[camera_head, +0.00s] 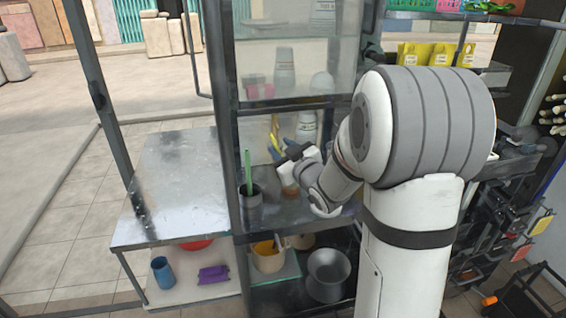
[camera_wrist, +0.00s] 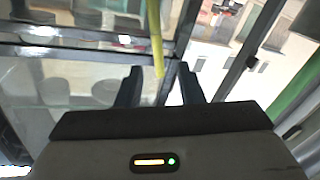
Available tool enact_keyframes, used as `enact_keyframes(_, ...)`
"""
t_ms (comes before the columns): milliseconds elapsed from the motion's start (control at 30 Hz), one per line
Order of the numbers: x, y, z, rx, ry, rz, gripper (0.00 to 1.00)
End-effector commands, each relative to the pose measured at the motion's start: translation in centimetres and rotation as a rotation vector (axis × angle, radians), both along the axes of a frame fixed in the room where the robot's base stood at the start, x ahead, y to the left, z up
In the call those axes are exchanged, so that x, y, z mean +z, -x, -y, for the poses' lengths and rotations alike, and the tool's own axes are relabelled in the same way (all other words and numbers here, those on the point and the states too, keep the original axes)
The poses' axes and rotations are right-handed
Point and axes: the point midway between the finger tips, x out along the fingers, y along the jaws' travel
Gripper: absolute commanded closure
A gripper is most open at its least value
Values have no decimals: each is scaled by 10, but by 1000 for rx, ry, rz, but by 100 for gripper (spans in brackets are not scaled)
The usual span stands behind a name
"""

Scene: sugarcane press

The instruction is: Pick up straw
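A green straw (camera_head: 248,172) stands upright in a dark cup (camera_head: 250,197) on the cabinet shelf in the head view. My gripper (camera_head: 281,156) is to the right of this straw, inside the cabinet opening. In the wrist view my gripper (camera_wrist: 160,84) has its two dark fingers apart. A yellow straw-like strip (camera_wrist: 155,38) runs down to the gap between the fingertips, and its lower end shows there. It does not fill the gap. A blurred green thing (camera_wrist: 295,95) is close at the right edge of the wrist view. My arm hides part of the shelf.
Cabinet posts (camera_head: 232,150) and shelf edges frame the gripper closely. A bottle (camera_head: 306,126) stands behind it. Below are a yellow-filled pot (camera_head: 268,262) and a grey pot (camera_head: 328,272). A bare metal table (camera_head: 175,185) is at left, with a blue cup (camera_head: 163,272) underneath.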

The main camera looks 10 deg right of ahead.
Motion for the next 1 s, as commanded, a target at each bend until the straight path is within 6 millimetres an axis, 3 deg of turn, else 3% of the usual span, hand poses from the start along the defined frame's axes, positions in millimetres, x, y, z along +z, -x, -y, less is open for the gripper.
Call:
enact_keyframes(333,2,-43,-12,0,-1,-1,66)
enact_keyframes(667,1,-49,-13,-3,-1,-1,67)
enact_keyframes(1000,1,-49,-12,-3,-1,-1,94)
